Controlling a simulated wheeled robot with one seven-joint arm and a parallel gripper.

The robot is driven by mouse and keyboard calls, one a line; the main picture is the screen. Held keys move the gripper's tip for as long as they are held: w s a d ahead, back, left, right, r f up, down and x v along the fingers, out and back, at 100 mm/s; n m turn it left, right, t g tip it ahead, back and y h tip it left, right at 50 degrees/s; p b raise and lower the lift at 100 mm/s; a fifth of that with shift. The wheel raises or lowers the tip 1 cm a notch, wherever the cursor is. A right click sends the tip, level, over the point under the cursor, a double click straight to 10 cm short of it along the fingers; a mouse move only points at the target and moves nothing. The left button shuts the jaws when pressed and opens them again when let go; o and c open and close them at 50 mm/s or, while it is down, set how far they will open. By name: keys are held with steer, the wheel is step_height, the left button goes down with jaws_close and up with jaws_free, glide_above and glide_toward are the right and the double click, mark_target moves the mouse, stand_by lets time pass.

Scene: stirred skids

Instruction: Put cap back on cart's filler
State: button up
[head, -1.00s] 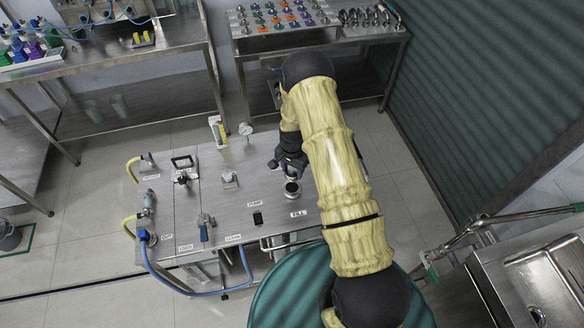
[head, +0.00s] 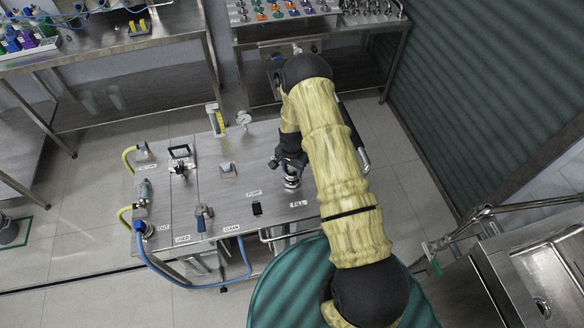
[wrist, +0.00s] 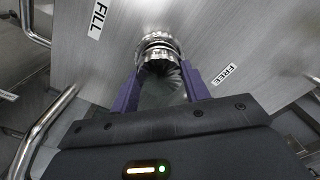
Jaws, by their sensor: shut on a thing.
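My gripper (head: 289,166) is over the cart's top by the FILL label. The wrist view shows its two purple fingers (wrist: 161,72) shut on the sides of a round, ribbed metal cap (wrist: 160,54). Just beyond the cap in that view is the shiny metal ring of the filler (wrist: 158,38). The filler also shows in the head view (head: 292,184), directly below my gripper. The cap looks lined up with the filler and very close to it. I cannot tell whether they touch. The filler's opening is hidden.
Benches stand behind, and a sink (head: 545,280) is at the right.

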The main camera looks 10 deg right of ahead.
steer(key=shift+f+b, duration=0.75)
stand_by(0.9)
stand_by(0.4)
steer(key=o, duration=1.6)
steer(key=shift+r+p, duration=2.15)
steer(key=shift+r, duration=1.85)
steer(key=shift+r, duration=0.1)
